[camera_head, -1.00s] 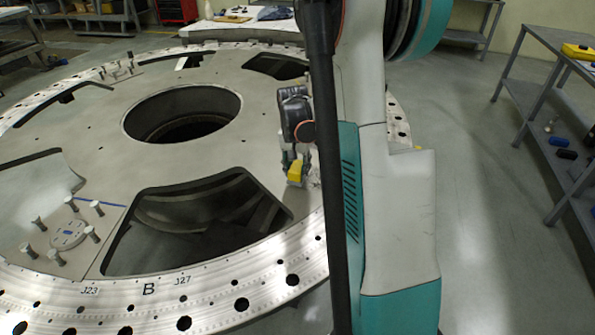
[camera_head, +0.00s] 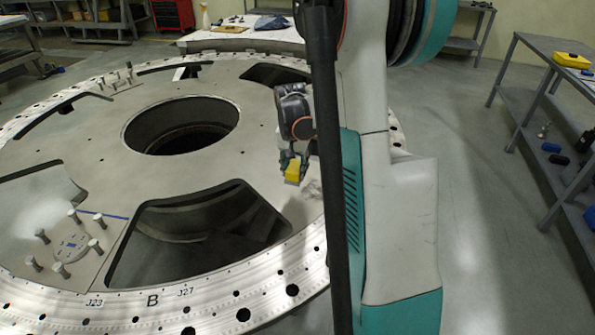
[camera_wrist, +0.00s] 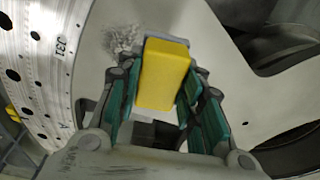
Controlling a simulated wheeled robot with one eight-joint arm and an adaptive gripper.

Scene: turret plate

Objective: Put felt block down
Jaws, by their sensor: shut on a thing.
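The felt block is a yellow block with a grey layer (camera_wrist: 163,75), held between the green-padded fingers of my gripper (camera_wrist: 160,100) in the wrist view. In the head view the yellow block (camera_head: 293,171) shows at the end of my gripper (camera_head: 291,160), over the right side of the large turret plate (camera_head: 90,165). My gripper is shut on the block. The block appears to be a little above the plate, but the exact gap cannot be told. A whitish scuffed patch (camera_wrist: 124,38) on the plate lies beside the block in the wrist view.
The plate has a round central hole (camera_head: 180,125) and a large cutout (camera_head: 190,235) left of my gripper. Several upright pins (camera_head: 61,268) stand at the lower left. A grey shelf table (camera_head: 560,75) is at the right. Bare plate lies around the gripper.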

